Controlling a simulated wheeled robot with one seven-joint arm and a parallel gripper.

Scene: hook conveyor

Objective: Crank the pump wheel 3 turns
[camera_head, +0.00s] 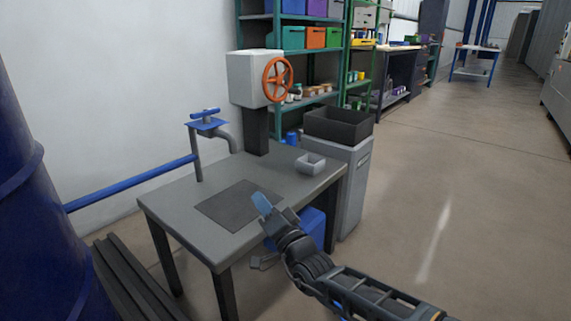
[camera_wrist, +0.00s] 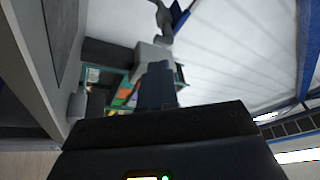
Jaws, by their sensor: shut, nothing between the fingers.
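The pump wheel is an orange spoked handwheel (camera_head: 277,80) on the right face of a pale grey box (camera_head: 247,78). The box stands on a dark post (camera_head: 255,130) at the back of a grey table (camera_head: 180,215). My gripper (camera_head: 262,203) is shut and empty, above the near right part of the table. It is well below the wheel and nearer to the camera, touching nothing that I can see. In the wrist view my shut fingers (camera_wrist: 157,84) show in the middle, and I cannot make out the wheel.
A dark open bin (camera_head: 338,126) tops a grey cabinet beside the table. Shelves (camera_head: 290,55) stand behind. The floor to the right is clear.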

